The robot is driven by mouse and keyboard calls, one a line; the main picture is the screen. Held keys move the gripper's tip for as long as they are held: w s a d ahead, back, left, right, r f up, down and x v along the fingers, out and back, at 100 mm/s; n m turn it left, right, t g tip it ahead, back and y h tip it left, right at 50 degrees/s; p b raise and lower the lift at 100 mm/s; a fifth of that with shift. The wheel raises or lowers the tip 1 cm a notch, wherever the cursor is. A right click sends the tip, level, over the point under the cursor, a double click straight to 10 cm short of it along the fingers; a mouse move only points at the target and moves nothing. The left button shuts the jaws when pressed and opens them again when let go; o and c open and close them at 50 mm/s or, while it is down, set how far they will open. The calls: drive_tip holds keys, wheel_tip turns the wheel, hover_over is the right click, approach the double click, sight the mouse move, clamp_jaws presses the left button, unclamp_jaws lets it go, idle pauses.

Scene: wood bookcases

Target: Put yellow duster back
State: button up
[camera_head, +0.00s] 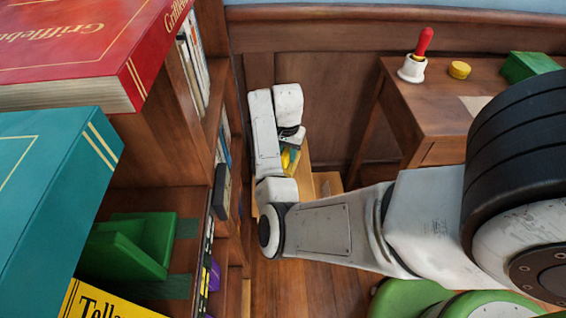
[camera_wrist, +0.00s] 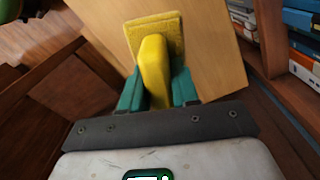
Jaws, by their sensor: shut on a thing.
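The yellow duster (camera_wrist: 153,68) has a narrow grip and a wider flat fuzzy pad beyond it. My gripper (camera_wrist: 157,88) is shut on its grip, with a teal finger on each side. In the wrist view the pad is seen in front of a pale wood surface; I cannot tell whether it touches it. In the head view only a small yellow piece of the duster (camera_head: 286,158) shows below my wrist. My gripper (camera_head: 291,160) is mostly hidden there, low beside the bookcase.
A bookcase (camera_head: 170,205) with books stands on the left, close to my arm. Large red (camera_head: 70,45) and teal (camera_head: 45,190) books are near the camera. A desk (camera_head: 425,105) at right holds a red-handled bell (camera_head: 413,66), a yellow disc (camera_head: 459,70) and a green block (camera_head: 528,66).

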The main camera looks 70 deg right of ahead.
drive_tip(key=f, duration=0.1)
drive_tip(key=w+d+f, duration=0.1)
drive_tip(key=w+d+f+b, duration=0.1)
drive_tip(key=shift+f, duration=0.25)
drive_tip(key=shift+f+b, duration=0.7)
drive_tip(key=shift+f, duration=0.8)
drive_tip(key=shift+f, duration=0.15)
drive_tip(key=o, duration=1)
